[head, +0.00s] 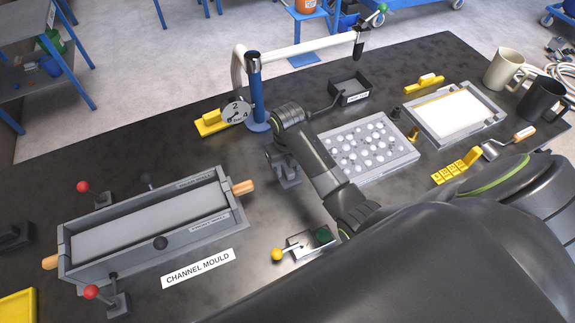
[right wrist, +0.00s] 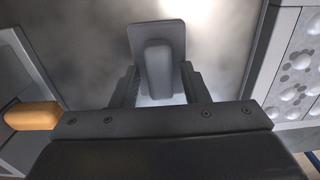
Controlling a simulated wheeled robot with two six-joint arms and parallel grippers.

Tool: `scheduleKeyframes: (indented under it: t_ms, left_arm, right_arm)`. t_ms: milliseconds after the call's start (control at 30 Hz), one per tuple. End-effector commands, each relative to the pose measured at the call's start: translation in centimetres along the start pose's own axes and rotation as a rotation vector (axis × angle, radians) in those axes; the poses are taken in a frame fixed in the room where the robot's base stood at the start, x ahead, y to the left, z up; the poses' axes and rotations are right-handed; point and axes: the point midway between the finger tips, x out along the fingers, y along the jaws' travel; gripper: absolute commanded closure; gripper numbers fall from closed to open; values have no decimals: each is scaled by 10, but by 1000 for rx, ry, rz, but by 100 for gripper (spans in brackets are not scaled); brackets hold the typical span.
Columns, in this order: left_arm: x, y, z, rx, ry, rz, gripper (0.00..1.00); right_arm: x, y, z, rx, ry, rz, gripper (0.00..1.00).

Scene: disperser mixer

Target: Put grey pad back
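The grey pad (right wrist: 174,32) shows in the right wrist view as a flat plate with a raised grip block (right wrist: 157,68). My right gripper (right wrist: 160,84) has its two fingers on either side of the block, with a narrow gap showing on both sides. In the head view my right gripper (head: 288,178) points down between the channel mould and the studded tray, and the pad is not clearly visible there. I cannot tell whether the pad touches the table. My left gripper is not in view.
The channel mould (head: 150,262) with wooden handles is at left. The studded tray (head: 405,152) is right of my gripper. A blue post (head: 256,92) with a dial and a small black tray (head: 335,98) stand behind.

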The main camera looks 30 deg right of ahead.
Motion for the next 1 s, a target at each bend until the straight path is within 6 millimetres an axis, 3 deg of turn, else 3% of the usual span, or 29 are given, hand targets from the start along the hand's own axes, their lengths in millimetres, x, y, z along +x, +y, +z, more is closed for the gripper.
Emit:
scheduleKeyframes:
  t_ms: [433,667,767,1000]
  left_arm:
    - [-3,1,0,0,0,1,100]
    - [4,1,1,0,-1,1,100]
    - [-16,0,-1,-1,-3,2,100]
    - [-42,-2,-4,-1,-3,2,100]
  right_arm:
    - [-7,0,1,0,-3,0,55]
    - [-51,0,2,-1,-7,-1,55]
    - [-84,0,1,0,-4,-1,55]
    - [-109,0,0,0,1,0,55]
